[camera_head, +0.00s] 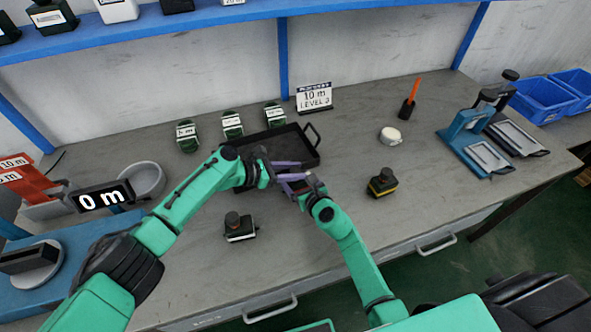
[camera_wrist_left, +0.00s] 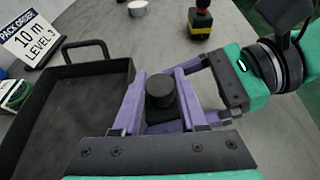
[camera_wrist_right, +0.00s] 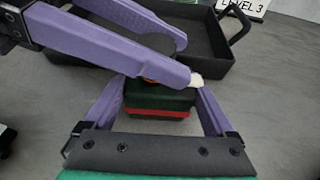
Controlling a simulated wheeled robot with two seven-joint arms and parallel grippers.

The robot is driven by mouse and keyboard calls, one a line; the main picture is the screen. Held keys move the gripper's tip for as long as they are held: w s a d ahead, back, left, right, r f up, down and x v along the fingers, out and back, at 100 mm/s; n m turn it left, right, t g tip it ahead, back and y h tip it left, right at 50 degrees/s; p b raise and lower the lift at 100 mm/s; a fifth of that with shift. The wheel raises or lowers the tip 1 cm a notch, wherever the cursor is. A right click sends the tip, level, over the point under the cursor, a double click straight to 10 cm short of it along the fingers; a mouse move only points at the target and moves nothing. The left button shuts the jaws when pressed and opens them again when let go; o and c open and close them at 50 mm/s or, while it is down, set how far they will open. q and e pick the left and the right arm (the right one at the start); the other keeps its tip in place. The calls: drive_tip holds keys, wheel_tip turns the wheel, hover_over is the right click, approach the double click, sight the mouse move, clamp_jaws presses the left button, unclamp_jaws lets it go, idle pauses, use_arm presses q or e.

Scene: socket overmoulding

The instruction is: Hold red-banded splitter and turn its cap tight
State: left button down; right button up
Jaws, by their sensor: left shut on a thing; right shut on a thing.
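The red-banded splitter is a dark green block with a red band (camera_wrist_right: 158,114) in the right wrist view. Its round black cap (camera_wrist_left: 160,91) points up in the left wrist view. My right gripper (camera_head: 305,187) is shut on the splitter's body, a finger on each side. My left gripper (camera_head: 281,170) comes in from the left, its purple fingers at cap height, shut around the cap. One left finger crosses the right wrist view and hides part of the cap. In the head view the grippers mostly hide the splitter.
A black tray (camera_head: 310,158) lies just behind the grippers. A yellow-banded splitter (camera_head: 382,183) stands to the right, another capped block (camera_head: 239,228) at front left. Green coils (camera_head: 232,125), an order sign (camera_head: 314,97) and a white roll (camera_head: 390,136) stand farther back.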

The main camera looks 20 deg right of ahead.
use_arm(q)
drive_tip(key=shift+d+r, duration=0.15)
drive_tip(key=shift+r, duration=0.1)
drive_tip(key=shift+c, duration=2.2)
unclamp_jaws()
drive_tip(key=shift+f, duration=0.1)
drive_tip(key=shift+a, duration=0.35)
drive_tip(key=v, duration=1.1)
drive_tip(key=shift+a, duration=0.25)
drive_tip(key=shift+s, duration=0.1)
